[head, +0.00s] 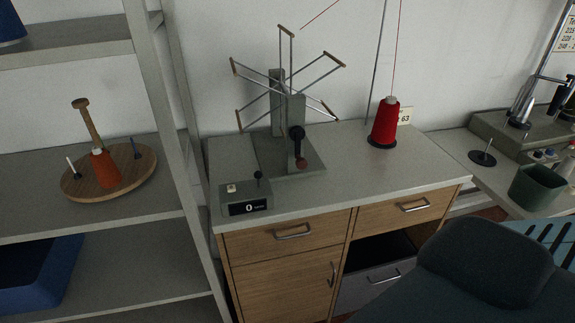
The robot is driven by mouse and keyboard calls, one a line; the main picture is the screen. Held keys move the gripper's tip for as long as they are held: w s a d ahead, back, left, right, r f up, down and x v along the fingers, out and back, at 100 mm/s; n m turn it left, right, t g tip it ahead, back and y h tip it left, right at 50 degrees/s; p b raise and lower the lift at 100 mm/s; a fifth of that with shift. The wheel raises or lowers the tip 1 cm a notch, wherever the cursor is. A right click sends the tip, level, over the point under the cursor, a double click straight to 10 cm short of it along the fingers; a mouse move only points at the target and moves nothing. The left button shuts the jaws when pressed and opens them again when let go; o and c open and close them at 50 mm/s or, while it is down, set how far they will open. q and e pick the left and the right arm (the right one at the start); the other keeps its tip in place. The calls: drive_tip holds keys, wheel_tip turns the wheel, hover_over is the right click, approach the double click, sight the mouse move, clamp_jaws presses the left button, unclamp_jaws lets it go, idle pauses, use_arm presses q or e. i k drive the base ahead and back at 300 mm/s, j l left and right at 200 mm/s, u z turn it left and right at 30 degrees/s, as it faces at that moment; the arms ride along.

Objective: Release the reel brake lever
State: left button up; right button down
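A yarn reel (287,98) with several thin metal arms tipped in wood stands on the grey worktop. On the front of its grey post is a black piece (297,132), with a dark red knob (301,164) below it near the base plate; this looks like a lever hanging down. I cannot tell for certain which part is the brake lever. A grey counter box (246,197) in front shows 0 and has a small black-knobbed stick (258,175). Neither of my grippers is in view.
A red thread cone (384,122) stands right of the reel, its thread running up. A shelf unit with a wooden spool stand (112,172) is at left. A large dark rounded shape (490,260) fills the lower right. The worktop (350,185) is clear in front of the cone.

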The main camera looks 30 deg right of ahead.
sight(258, 175)
drive_tip(key=z, duration=0.85)
